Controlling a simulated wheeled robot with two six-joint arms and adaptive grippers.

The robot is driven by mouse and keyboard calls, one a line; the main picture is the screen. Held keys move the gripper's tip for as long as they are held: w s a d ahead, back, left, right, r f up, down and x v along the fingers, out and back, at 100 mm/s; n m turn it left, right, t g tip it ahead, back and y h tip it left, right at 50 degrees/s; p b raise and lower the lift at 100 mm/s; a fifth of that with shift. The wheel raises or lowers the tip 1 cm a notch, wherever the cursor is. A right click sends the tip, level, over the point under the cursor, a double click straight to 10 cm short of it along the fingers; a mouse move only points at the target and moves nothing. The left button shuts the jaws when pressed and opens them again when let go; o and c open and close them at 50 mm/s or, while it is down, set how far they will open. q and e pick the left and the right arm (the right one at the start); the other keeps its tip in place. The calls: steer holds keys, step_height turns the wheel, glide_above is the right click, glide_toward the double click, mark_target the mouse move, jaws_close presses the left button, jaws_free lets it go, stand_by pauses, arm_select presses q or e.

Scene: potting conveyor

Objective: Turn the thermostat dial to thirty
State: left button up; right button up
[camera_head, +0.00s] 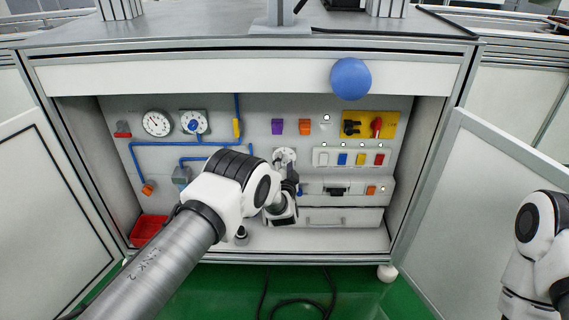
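A pale round dial (286,154) sits on the back panel of the open cabinet, left of the row of coloured buttons; it looks like the thermostat dial. Its lower part is hidden by my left gripper, and its scale and pointer are too small to read. My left gripper (289,178) is in front of the dial's lower edge; I cannot tell whether it touches it. Its dark fingers are small and partly covered by my wrist, so their opening is unclear. My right arm shows at the right edge, with its gripper out of view.
A round gauge (156,123) and a blue-handled valve (194,125) are at the panel's left. A yellow plate (362,124) with black and red switches is upper right. A drawer (340,217) and a red bin (148,229) are below. Open doors flank the cabinet.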

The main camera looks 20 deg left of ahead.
arm_select(q)
steer(key=v, duration=1.2)
steer(key=shift+a, duration=0.1)
